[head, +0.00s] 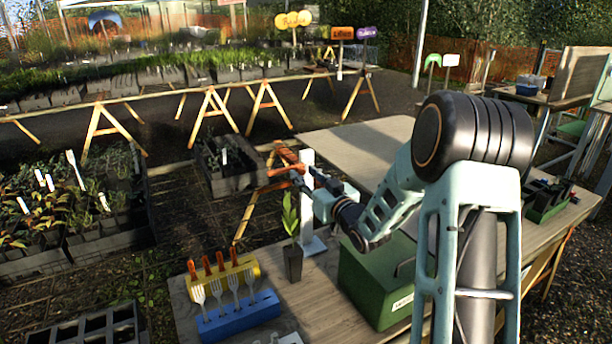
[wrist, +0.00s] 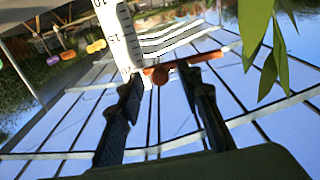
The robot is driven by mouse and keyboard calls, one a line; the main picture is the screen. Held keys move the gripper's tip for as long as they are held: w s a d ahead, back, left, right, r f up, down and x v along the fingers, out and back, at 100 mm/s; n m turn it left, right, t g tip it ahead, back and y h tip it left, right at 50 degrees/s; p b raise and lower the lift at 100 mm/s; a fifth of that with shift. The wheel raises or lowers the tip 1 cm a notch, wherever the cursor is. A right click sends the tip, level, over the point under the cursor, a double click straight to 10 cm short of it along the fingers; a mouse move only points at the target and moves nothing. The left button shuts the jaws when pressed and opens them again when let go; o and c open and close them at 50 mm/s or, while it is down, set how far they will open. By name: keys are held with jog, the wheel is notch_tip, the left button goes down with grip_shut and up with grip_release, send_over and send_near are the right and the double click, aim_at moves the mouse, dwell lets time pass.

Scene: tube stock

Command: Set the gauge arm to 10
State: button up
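The gauge is a white upright post (head: 307,217) on the worktable, partly hidden by my gripper in the head view. In the wrist view its white scale (wrist: 118,35) shows black ticks and numbers, tilted in the picture. The orange gauge arm (wrist: 207,56) has a round knob (wrist: 160,75) close to the mark that looks like 20. My gripper (wrist: 162,84) is open, with its dark fingertips on either side of the knob. I cannot tell whether either finger touches it. In the head view my gripper (head: 297,179) is at the post.
A potted plant (head: 293,262) stands just in front of the gauge; its leaves (wrist: 268,50) hang close in the wrist view. A green box (head: 372,283) is to the right. A blue fork rack (head: 238,317) is front left. The table's back part (head: 362,147) is clear.

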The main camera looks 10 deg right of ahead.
grip_shut()
jog(key=shift+f, duration=0.15)
dwell(0.4)
notch_tip(320, 180, down, 10)
jog(key=b, duration=0.9)
grip_release()
